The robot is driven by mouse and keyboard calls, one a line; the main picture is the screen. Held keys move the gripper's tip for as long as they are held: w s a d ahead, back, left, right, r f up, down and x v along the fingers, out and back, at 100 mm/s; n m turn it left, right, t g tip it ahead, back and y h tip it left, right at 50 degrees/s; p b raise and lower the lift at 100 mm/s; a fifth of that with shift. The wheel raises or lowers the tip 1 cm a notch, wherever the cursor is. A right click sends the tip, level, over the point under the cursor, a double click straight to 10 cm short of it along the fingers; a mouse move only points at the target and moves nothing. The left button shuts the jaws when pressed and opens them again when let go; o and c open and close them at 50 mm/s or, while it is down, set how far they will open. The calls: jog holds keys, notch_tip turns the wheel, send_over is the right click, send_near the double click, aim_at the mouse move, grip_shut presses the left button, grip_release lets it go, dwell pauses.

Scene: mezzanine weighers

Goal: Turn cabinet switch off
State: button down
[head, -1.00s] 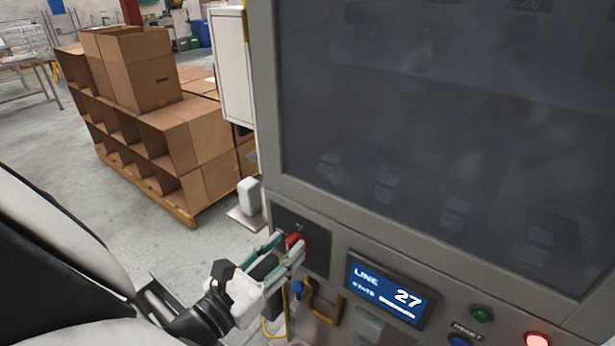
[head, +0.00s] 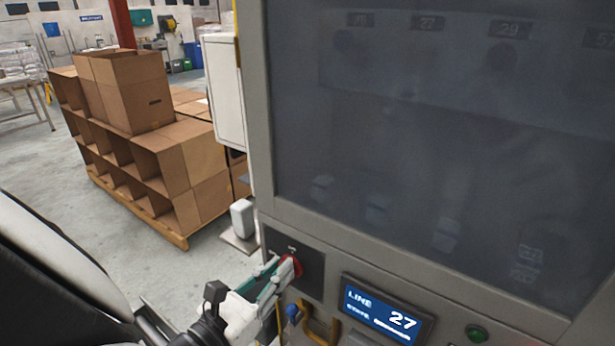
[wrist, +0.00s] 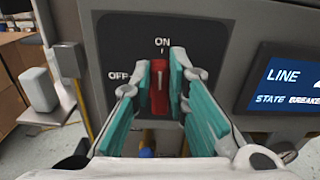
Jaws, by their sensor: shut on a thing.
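The cabinet switch is a red rotary knob (wrist: 159,88) on a dark plate (wrist: 115,45) marked ON at the top and OFF at the left. In the wrist view the knob's handle stands upright, in line with ON. In the head view the red knob (head: 291,267) shows at the cabinet's lower left. My gripper (wrist: 163,75) has its teal-padded fingers on either side of the knob and is shut on it. The grip contact is partly hidden by the fingers.
A display (head: 382,312) reading LINE 27 sits right of the switch, with a green button (head: 476,333) beyond it. A yellow handle (head: 320,325) and a blue knob (head: 292,311) are below. Stacked cardboard boxes (head: 150,150) stand on a pallet at the left.

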jog(key=shift+w+a+f+n+p, duration=0.15)
jog(key=shift+a+f+n+p, duration=0.3)
jog(key=shift+n, duration=2.4)
jog(key=shift+w+a+f+n+p, duration=0.25)
jog(key=shift+n+p, duration=0.45)
jog(key=shift+n, duration=2.2)
jog(key=shift+w+a+f+n+p, duration=0.15)
jog(key=shift+f+n+p, duration=0.35)
jog(key=shift+n, duration=2.35)
jog(key=c, duration=1.6)
grip_release()
jog(key=shift+o, duration=0.2)
jog(key=shift+s+a, duration=0.1)
jog(key=shift+s, duration=0.05)
